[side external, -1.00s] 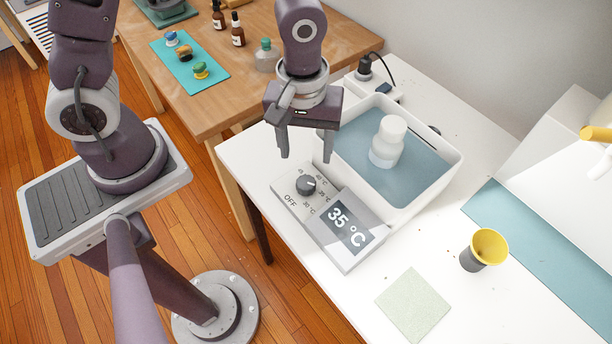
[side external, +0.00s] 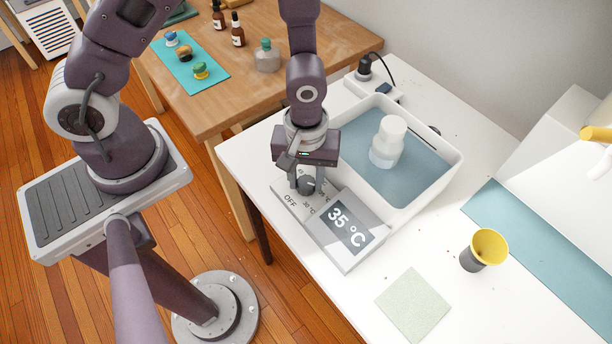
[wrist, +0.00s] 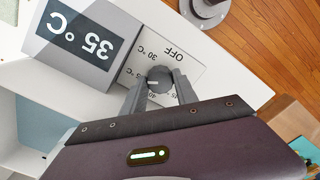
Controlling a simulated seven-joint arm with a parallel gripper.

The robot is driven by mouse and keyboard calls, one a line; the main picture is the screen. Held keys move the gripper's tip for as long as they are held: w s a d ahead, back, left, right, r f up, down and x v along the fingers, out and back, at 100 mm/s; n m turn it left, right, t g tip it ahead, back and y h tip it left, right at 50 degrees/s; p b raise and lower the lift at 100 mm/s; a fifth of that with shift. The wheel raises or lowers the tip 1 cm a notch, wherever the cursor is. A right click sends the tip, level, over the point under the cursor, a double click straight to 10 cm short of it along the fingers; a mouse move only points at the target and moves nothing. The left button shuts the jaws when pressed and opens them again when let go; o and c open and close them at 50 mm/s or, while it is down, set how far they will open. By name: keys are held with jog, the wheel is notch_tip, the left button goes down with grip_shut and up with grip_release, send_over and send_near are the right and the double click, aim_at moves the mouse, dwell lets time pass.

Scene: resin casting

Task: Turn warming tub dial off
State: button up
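The dark round dial (wrist: 160,76) sits on the grey control panel of the warming tub (side external: 452,165). In the wrist view its white mark points left, toward the 35 °C side, and the OFF label lies off to its upper right. The display (side external: 347,229) reads 35 °C. My gripper (side external: 306,187) is down at the panel with one finger on each side of the dial. In the wrist view the fingertips (wrist: 160,79) appear to press its sides. In the side view the fingers partly hide the dial and nearby labels.
A white-lidded bottle (side external: 387,143) stands in the tub's water, right of my gripper. A yellow-topped cup (side external: 487,248) and a pale green square mat (side external: 413,305) are at the right.

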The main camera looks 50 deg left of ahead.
grip_shut()
jog(key=m, duration=1.9)
jog(key=shift+m, duration=0.3)
jog(key=shift+w+m, duration=0.1)
jog(key=shift+m, duration=2)
